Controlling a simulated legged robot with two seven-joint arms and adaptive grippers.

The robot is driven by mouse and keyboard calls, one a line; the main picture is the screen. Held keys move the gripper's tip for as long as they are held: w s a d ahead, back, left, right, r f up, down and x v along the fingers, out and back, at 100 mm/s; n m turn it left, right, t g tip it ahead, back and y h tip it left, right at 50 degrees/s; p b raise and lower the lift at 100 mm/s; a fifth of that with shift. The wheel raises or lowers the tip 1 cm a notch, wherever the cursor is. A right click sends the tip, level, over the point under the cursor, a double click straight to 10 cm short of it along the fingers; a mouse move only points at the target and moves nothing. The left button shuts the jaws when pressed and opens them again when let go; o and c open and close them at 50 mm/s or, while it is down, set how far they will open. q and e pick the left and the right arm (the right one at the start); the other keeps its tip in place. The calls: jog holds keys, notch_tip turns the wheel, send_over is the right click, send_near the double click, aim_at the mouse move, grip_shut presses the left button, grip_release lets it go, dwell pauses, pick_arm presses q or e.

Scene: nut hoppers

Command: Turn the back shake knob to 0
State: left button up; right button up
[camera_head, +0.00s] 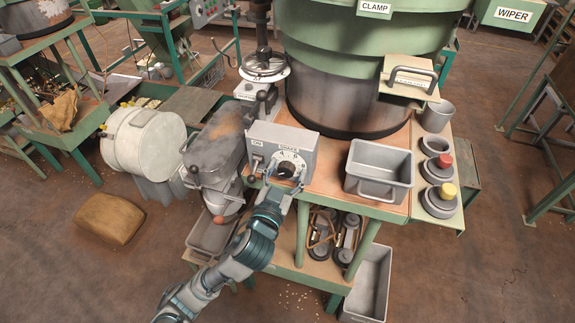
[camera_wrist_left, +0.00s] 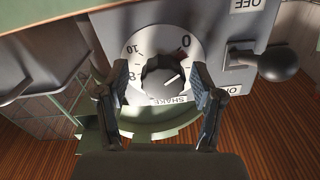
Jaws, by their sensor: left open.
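A grey control box (camera_head: 305,150) carries a SHAKE label and a round dial with a dark knob (camera_head: 286,169). In the left wrist view the dark ridged knob (camera_wrist_left: 161,78) sits on a white dial (camera_wrist_left: 143,47) marked with numbers, including 0 at its upper right and 10 at its upper left. My left gripper (camera_head: 284,184) is in front of the dial. In the left wrist view its open fingers (camera_wrist_left: 160,88) stand on either side of the knob, with gaps showing. I cannot tell the knob's exact setting. My right gripper is not in view.
A lever switch (camera_wrist_left: 275,64) with a dark ball stands beside the dial, near an OFF label. A grey tray (camera_head: 378,172) sits right of the box on the bench. A large green-topped hopper (camera_head: 350,100) stands behind. A metal hopper (camera_head: 217,140) is close on the left.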

pick_arm(q)
jog(key=shift+s+d+r, duration=0.1)
jog(key=shift+s, duration=0.15)
jog(key=shift+w+a, duration=0.15)
jog(key=shift+a, duration=0.2)
jog(key=c, duration=1.1)
jog(key=shift+d+n+p, duration=0.1)
jog(key=shift+n+p, duration=0.45)
jog(key=shift+n, duration=0.65)
jog(key=shift+c, duration=0.2)
jog(key=o, duration=1.1)
jog(key=shift+o, duration=0.2)
jog(key=shift+w, duration=0.1)
